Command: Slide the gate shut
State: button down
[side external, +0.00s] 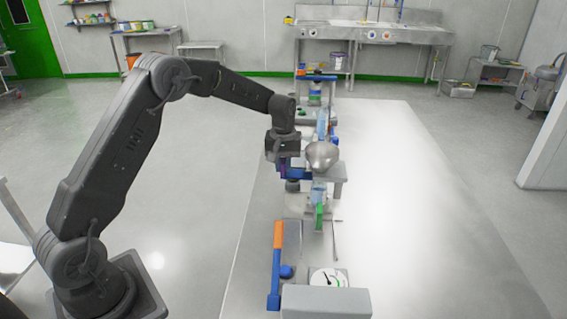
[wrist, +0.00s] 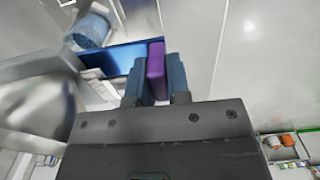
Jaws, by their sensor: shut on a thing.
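In the wrist view, my gripper (wrist: 158,75) is shut on an upright purple handle (wrist: 155,60), with a dark finger on each side. The handle stands at the end of a flat blue gate (wrist: 112,58). In the side view, my gripper (side external: 286,162) points down just left of the rounded metal hopper (side external: 322,153). The blue gate (side external: 299,175) shows below the hopper, running from the handle toward it. The hopper (wrist: 35,108) also fills the left of the wrist view. How far the gate reaches under the hopper is hidden.
A grey stand (side external: 338,172) is by the hopper. Nearer the camera are an orange-and-blue lever (side external: 276,262), a white dial (side external: 328,278) and a grey box (side external: 325,302). A green part (side external: 319,215) stands between. The pale table (side external: 420,230) is clear on the right.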

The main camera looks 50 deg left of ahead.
aim_at(283, 162)
jog(key=shift+s+d, duration=0.2)
jog(key=shift+d, duration=0.05)
jog(key=c, duration=1.1)
grip_release()
jog(key=shift+r, duration=0.15)
jog(key=shift+r, duration=6.8)
